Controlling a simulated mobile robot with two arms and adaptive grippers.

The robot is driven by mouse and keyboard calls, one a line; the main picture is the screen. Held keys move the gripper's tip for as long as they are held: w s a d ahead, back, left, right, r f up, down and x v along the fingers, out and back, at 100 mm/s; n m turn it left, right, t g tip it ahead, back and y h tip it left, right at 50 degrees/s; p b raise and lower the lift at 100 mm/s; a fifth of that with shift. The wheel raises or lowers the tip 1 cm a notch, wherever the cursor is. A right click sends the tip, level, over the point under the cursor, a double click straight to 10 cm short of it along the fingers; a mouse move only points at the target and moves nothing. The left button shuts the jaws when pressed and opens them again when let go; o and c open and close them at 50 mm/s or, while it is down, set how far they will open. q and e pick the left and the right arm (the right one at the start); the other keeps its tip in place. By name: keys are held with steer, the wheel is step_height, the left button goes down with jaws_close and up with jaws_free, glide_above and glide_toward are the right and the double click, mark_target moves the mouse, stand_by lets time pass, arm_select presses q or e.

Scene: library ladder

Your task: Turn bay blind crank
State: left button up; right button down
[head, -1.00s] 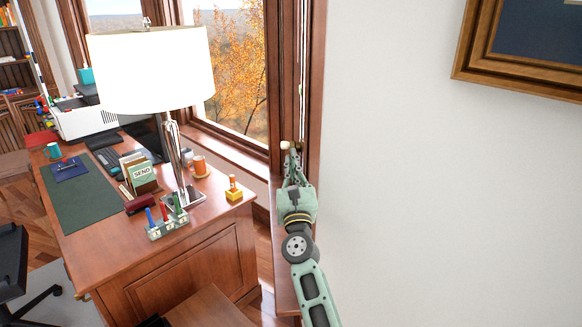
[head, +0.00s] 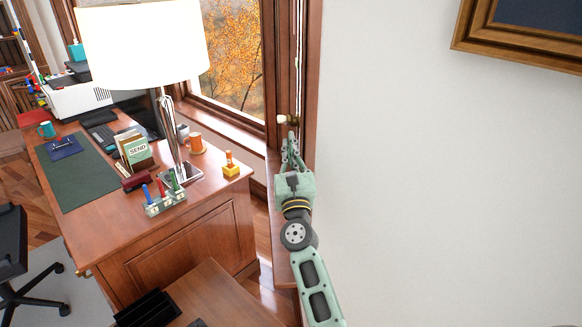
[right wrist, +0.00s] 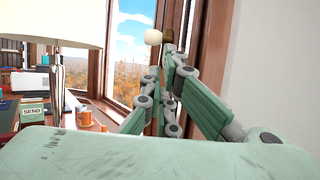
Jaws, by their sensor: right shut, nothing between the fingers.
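The blind crank shows as a small cream knob (head: 282,119) with a brass-brown part beside it, low on the window's right frame. In the right wrist view the cream knob (right wrist: 153,37) and the brass part (right wrist: 168,36) appear just beyond my fingertips. My right gripper (head: 291,137) is shut and empty, pointing up toward the crank from just below it in the picture. In the right wrist view its fingertips (right wrist: 173,50) lie close to the brass part; I cannot tell whether they touch it. My left gripper is not in view.
A bare white wall (head: 430,190) and a framed picture (head: 520,60) are on the right. The window (head: 235,60) is behind the desk.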

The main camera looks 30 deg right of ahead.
steer(key=shift+s+a+f+g+b, duration=1.3)
steer(key=shift+s+f, duration=1.3)
steer(key=shift+s, duration=1.45)
steer(key=a+r+p+x, duration=0.1)
steer(key=p+x, duration=0.3)
steer(key=x, duration=0.8)
steer(key=shift+w+r+t+y, duration=0.3)
steer(key=shift+r+y, duration=0.1)
steer(key=shift+r, duration=0.55)
